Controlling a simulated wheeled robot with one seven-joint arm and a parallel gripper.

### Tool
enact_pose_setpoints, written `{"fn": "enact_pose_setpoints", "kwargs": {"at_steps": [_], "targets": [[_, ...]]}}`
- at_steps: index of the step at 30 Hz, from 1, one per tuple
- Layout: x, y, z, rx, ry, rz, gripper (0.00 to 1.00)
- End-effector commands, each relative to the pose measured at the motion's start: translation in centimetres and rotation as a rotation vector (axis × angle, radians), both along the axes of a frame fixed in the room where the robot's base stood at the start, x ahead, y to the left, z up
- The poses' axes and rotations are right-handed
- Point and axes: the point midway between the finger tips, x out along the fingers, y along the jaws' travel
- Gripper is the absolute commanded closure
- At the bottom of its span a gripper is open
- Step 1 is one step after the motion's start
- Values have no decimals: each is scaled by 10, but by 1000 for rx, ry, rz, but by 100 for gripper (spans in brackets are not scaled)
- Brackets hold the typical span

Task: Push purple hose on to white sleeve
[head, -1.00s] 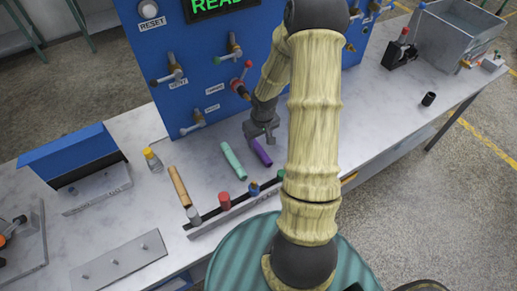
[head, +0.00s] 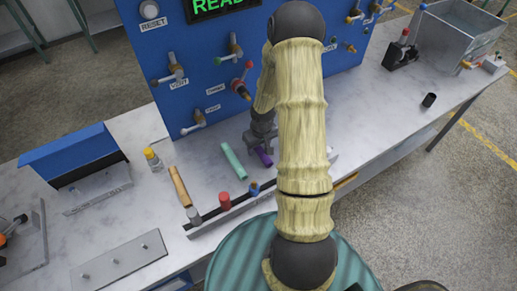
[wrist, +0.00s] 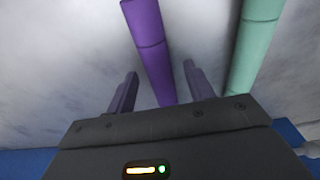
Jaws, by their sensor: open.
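The purple hose (head: 266,158) lies on the bench top beside the teal hose, partly hidden by my gripper in the head view. My gripper (head: 263,142) is over its far end, pointing down. In the wrist view the purple hose (wrist: 152,45) runs lengthwise between the two open fingers (wrist: 160,86), with a gap on each side; I cannot tell their height above it. A rack at the front holds a grey-white piece (head: 193,216), a red piece (head: 224,201) and a blue piece (head: 254,188). I cannot tell whether the grey-white one is the white sleeve.
The teal hose (head: 233,160) lies just left of the purple one. The blue panel (head: 215,75) with valves rises behind.

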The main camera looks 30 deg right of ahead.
Motion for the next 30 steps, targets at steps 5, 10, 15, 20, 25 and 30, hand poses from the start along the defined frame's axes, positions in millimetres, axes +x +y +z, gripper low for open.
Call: {"fn": "enact_pose_setpoints", "kwargs": {"at_steps": [5,10,15,20,25,30], "targets": [[0,1,0,0,0,1,47],[0,1,0,0,1,2,51],[0,1,0,0,1,3,85],[0,1,0,0,1,3,97],[0,1,0,0,0,3,97],[1,1,6,0,-1,2,97]]}}
